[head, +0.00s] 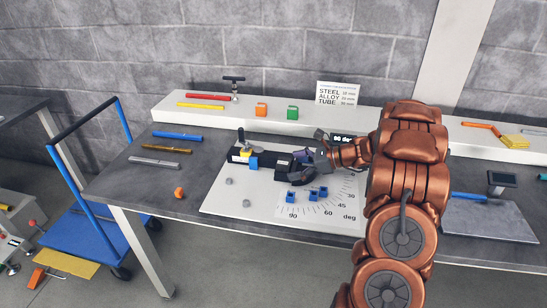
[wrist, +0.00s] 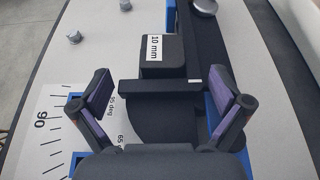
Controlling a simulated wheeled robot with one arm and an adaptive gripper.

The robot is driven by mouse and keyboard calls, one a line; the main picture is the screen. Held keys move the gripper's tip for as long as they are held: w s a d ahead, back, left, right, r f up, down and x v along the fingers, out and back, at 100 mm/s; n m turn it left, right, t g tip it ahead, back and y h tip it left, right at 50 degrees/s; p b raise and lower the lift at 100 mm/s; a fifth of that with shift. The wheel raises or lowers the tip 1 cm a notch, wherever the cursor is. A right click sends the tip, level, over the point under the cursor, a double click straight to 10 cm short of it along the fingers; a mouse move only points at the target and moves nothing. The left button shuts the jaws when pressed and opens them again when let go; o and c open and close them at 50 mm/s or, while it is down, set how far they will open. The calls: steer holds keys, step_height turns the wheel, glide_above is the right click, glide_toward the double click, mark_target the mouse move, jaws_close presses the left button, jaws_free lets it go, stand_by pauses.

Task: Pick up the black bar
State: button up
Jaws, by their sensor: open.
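My gripper (head: 318,155) is over the black bending fixture (head: 268,172) on the white board. In the wrist view its two purple-padded fingers (wrist: 160,90) are spread wide with nothing between the pads. A short black bar (wrist: 150,87) with a small white mark at its right end lies crosswise below and between the fingers, in front of a black block (wrist: 150,69) labelled "10 mm". I cannot tell whether bar and block are joined. In the head view my gripper and the fixture hide this bar.
A long black rail (wrist: 214,60) runs close to the right finger. The board has a printed angle scale (head: 328,209) and several blue blocks (head: 314,194). A white shelf (head: 190,115) holds red and yellow bars behind. The table's front left is mostly clear beside an orange piece (head: 179,192).

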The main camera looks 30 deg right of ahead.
steer(key=c, duration=1.3)
steer(key=shift+c, duration=0.4)
steer(key=shift+r, duration=0.1)
